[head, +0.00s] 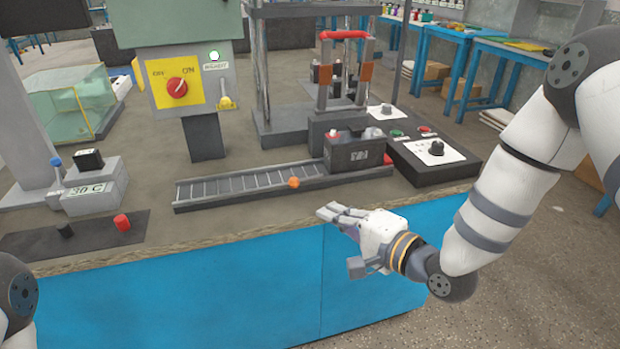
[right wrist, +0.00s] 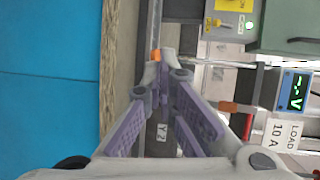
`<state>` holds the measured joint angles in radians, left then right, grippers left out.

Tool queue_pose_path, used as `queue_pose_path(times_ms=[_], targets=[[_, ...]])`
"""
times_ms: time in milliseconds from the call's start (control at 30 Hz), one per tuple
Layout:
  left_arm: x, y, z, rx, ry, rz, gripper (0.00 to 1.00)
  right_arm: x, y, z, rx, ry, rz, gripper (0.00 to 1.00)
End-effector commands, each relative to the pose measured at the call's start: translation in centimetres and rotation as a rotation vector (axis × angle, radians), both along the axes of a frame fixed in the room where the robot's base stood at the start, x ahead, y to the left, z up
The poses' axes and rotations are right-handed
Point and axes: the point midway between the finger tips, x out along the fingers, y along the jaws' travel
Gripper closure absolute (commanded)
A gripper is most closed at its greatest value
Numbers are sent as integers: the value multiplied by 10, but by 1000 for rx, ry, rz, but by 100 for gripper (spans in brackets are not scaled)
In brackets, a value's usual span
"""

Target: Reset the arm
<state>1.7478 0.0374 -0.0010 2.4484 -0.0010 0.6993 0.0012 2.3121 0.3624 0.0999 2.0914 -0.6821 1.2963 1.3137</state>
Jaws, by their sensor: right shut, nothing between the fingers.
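My right arm comes in from the right in the head view, and its gripper (head: 342,214) is in front of the workbench edge, near the orange-tipped end of the rail. The gripper is shut and empty. In the right wrist view its purple-padded fingers (right wrist: 158,75) meet at the tips. A dark battery block (head: 352,152) sits at the right end of the rail (head: 230,188), behind the gripper and apart from it. My left gripper is out of view; only a bit of my left arm shows at the lower left edge.
The workbench (head: 250,262) has a blue front. On it stand an ON/OFF switch box (head: 178,87), a frame with a red handle (head: 344,36), a dark control box (head: 436,153) with a black knob, and a 30 C device (head: 92,190). Open floor lies at the right.

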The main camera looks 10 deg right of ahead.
Motion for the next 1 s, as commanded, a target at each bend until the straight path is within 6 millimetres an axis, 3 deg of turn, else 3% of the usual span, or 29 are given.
queue_pose_path(times_ms=[67,167,267,300,367,400,500,633,700,800,1000], targets=[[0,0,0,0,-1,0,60,-4,0,-8,-22,18,2,100],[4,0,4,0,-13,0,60,-33,2,-50,-169,120,26,100],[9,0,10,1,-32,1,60,-98,-2,-117,-431,303,117,100],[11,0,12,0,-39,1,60,-130,-6,-141,-538,382,175,100],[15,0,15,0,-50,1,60,-182,-12,-171,-684,495,283,100],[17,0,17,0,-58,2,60,-219,-18,-186,-775,570,367,100],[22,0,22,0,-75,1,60,-308,-33,-207,-951,735,599,100],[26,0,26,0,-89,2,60,-394,-51,-208,-1074,879,865,100],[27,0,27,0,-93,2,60,-422,-56,-205,-1101,922,959,100],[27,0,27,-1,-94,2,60,-439,-60,-202,-1116,949,1024,100],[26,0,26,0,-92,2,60,-441,-61,-202,-1117,951,1032,100]])
